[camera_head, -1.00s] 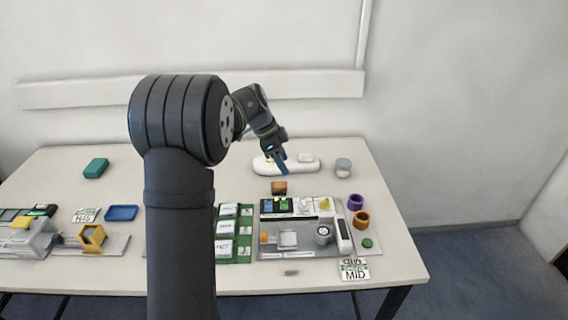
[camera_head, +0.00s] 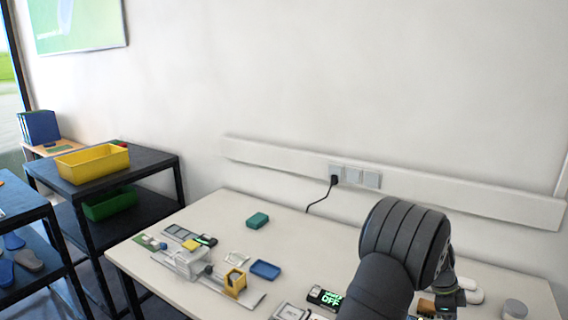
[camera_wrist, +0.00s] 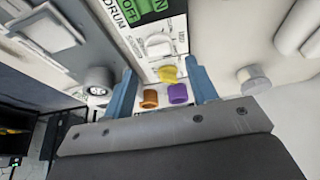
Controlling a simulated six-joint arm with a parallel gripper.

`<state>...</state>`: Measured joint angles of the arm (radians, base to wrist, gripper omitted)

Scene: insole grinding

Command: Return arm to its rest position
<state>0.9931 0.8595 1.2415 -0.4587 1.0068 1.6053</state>
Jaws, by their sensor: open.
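My gripper (camera_wrist: 162,72) shows in the wrist view with its two blue fingers spread wide. Nothing is held between them; a yellow piece (camera_wrist: 168,74), a purple ring (camera_wrist: 178,93) and an orange ring (camera_wrist: 149,99) appear beyond the gap. In the head view my dark arm stands at the lower right, with a wrist link low beside it. My fingers cannot be made out there.
The white table (camera_head: 290,225) carries a teal block (camera_head: 257,220), a blue tray (camera_head: 265,269) and a yellow holder (camera_head: 234,281). A yellow bin (camera_head: 93,163) stands on a black shelf at left. The wrist view shows a green switch panel (camera_wrist: 140,12) and a jar (camera_wrist: 254,82).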

